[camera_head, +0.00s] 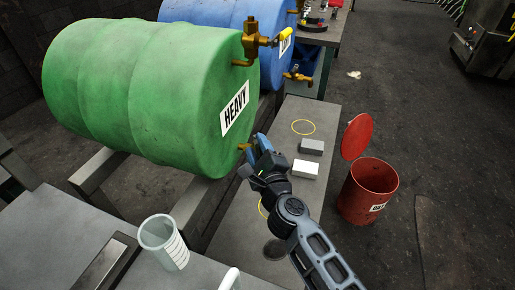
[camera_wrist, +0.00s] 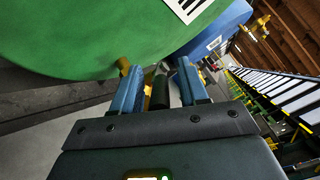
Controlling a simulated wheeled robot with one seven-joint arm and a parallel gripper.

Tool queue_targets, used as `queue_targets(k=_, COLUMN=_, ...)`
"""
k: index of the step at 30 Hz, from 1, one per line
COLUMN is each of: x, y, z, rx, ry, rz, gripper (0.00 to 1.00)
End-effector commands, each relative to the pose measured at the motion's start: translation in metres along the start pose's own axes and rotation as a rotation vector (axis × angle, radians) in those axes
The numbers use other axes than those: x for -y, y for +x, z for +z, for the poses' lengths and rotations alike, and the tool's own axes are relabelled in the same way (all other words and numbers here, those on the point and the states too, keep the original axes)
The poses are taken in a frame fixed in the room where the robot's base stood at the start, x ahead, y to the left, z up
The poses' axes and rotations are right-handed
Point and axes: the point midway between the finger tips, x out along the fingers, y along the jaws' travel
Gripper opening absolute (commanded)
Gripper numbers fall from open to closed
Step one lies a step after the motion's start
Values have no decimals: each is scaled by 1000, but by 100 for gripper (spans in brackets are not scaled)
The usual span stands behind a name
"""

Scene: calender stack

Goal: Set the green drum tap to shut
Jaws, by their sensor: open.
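The green drum (camera_head: 150,95), labelled HEAVY, lies on its side on a rack and fills the upper left of the wrist view (camera_wrist: 90,35). Its tap (camera_head: 244,147) is a brass spout low on the drum's front face, mostly hidden by my gripper (camera_head: 260,148). In the wrist view, a brass piece (camera_wrist: 123,66) shows beside the left fingertip. My gripper is open, with blue fingers right at the tap. A dark cylindrical piece (camera_wrist: 160,92) lies between the fingers; I cannot tell whether they touch it. The tap's lever position is hidden.
A brass fitting (camera_head: 250,45) sits high on the green drum. A blue drum (camera_head: 225,18) with its own tap (camera_head: 298,77) stands behind. Below are a grey bench (camera_head: 300,118), a grey block (camera_head: 312,146) and a white block (camera_head: 305,169). A jug (camera_head: 164,243) and red bin (camera_head: 367,190) stand nearby.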

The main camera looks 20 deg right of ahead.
Motion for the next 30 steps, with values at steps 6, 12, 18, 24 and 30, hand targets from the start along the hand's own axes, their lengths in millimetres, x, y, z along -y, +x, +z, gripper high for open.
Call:
queue_targets(k=6, x=0, y=0, z=0, rx=0, ry=-1, rz=0, gripper=33)
queue_targets(k=12, x=0, y=0, z=0, rx=0, ry=-1, rz=0, gripper=14)
queue_targets(k=18, x=0, y=0, z=0, rx=0, ry=-1, rz=0, gripper=0)
queue_targets(k=24, x=0, y=0, z=0, rx=0, ry=-1, rz=-1, gripper=0)
queue_targets(k=30, x=-1, y=0, z=2, rx=1, ry=0, rz=-1, gripper=0)
